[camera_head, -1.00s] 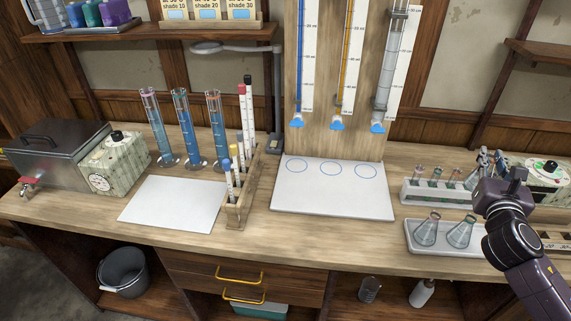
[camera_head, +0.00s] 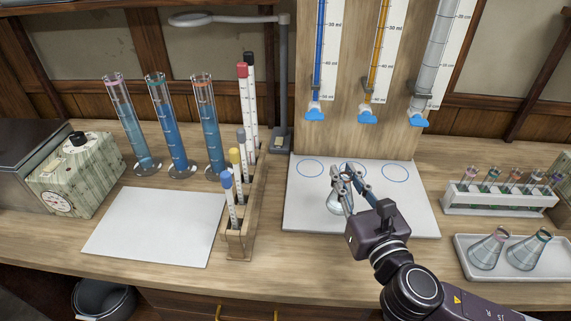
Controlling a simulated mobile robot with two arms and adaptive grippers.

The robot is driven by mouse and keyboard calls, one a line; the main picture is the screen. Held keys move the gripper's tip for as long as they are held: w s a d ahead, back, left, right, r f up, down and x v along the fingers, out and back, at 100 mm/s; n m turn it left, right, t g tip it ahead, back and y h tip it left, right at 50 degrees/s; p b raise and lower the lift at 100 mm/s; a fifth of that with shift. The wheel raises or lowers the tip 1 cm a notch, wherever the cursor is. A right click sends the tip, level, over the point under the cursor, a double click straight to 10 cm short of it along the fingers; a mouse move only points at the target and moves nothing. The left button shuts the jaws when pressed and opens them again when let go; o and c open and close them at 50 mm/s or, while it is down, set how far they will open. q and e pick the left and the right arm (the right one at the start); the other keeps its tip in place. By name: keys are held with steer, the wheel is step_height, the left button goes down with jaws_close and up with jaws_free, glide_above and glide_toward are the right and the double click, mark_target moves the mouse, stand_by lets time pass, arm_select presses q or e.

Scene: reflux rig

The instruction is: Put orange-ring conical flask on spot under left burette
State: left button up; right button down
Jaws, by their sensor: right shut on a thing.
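My right gripper (camera_head: 350,178) is shut on a small clear conical flask (camera_head: 336,204). The flask is upright over the front part of the white board (camera_head: 410,222); I cannot tell whether it touches the board. The gripper's fingers cover its neck, so no orange ring shows. The left blue circle (camera_head: 310,168) on the board is empty, behind and left of the flask. It lies below the left burette (camera_head: 318,60), which has blue liquid and a blue tap. The gripper partly hides the middle circle. My left gripper is not in view.
Two conical flasks stand in a white tray (camera_head: 465,268) at the right, behind which is a test tube rack (camera_head: 495,205). A wooden thermometer rack (camera_head: 241,243) stands left of the board. The right circle (camera_head: 395,174) is empty. Tall cylinders stand further left.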

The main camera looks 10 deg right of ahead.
steer(key=w, duration=0.1)
steer(key=w+a, duration=0.1)
steer(key=shift+w+a+r+y+p, duration=0.15)
steer(key=shift+w+r+y+p, duration=0.05)
steer(key=shift+w+y+p, duration=0.15)
steer(key=shift+w+a+f+p, duration=0.2)
steer(key=shift+w+f, duration=0.45)
steer(key=shift+w, duration=1.85)
steer(key=shift+w+a+f+p, duration=0.15)
steer(key=shift+w+f, duration=0.55)
steer(key=shift+w, duration=1.85)
steer(key=shift+w+a+f+p, duration=0.2)
steer(key=shift+w+f, duration=0.45)
steer(key=shift+w, duration=1.85)
steer(key=shift+d, duration=0.1)
steer(key=shift+f, duration=0.15)
steer(key=c, duration=1.8)
jaws_free()
